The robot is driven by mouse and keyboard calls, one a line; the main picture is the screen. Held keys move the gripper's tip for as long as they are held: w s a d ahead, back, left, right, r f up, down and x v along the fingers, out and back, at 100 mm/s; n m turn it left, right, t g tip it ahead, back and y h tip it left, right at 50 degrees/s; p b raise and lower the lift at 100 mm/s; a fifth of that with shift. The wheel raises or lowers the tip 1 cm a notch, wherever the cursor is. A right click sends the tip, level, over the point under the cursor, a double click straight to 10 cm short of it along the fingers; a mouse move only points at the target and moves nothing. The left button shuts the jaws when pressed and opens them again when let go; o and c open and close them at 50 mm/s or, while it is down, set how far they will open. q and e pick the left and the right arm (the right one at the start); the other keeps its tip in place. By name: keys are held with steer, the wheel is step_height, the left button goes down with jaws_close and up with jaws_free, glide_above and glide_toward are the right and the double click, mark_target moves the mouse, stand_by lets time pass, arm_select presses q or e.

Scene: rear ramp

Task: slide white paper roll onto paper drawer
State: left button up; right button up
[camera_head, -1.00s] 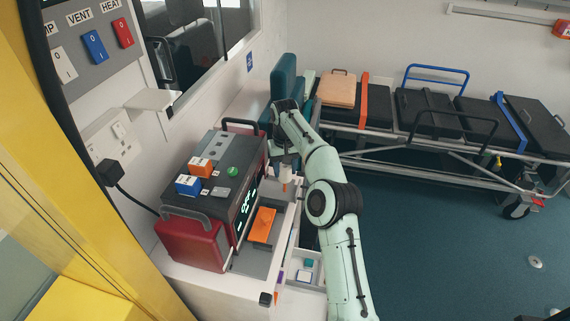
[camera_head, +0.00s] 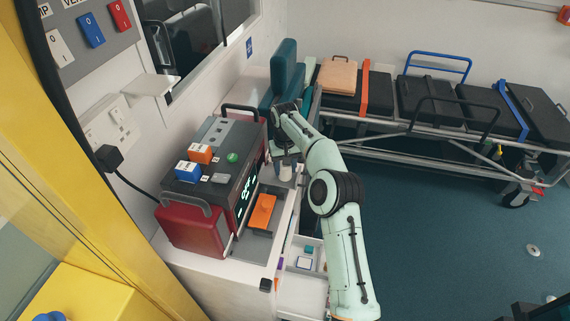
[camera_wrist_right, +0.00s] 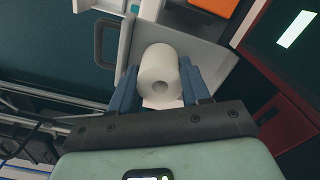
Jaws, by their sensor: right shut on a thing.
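The white paper roll (camera_wrist_right: 160,74) is between the blue fingers of my right gripper (camera_wrist_right: 161,88), which is shut on it. In the head view the roll (camera_head: 285,170) shows just below my right gripper (camera_head: 284,150), beside the red and grey device. A grey tray-like part (camera_wrist_right: 208,55), seemingly the paper drawer, lies behind and around the roll in the wrist view. I cannot tell whether the roll touches it. My left gripper is not in view.
The red and grey device (camera_head: 205,185) stands on a white counter with orange and blue blocks on top. An orange piece (camera_head: 262,211) sits in front of its screen. An open compartment (camera_head: 305,258) is below. A stretcher (camera_head: 430,110) stands at the back right.

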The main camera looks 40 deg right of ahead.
steer(key=shift+f, duration=0.4)
stand_by(0.8)
steer(key=o, duration=1.2)
step_height(320, 180, up, 7)
steer(key=shift+w+f, duration=0.15)
steer(key=shift+f, duration=0.05)
steer(key=shift+s+r, duration=0.2)
steer(key=shift+r, duration=0.25)
steer(key=shift+f, duration=0.15)
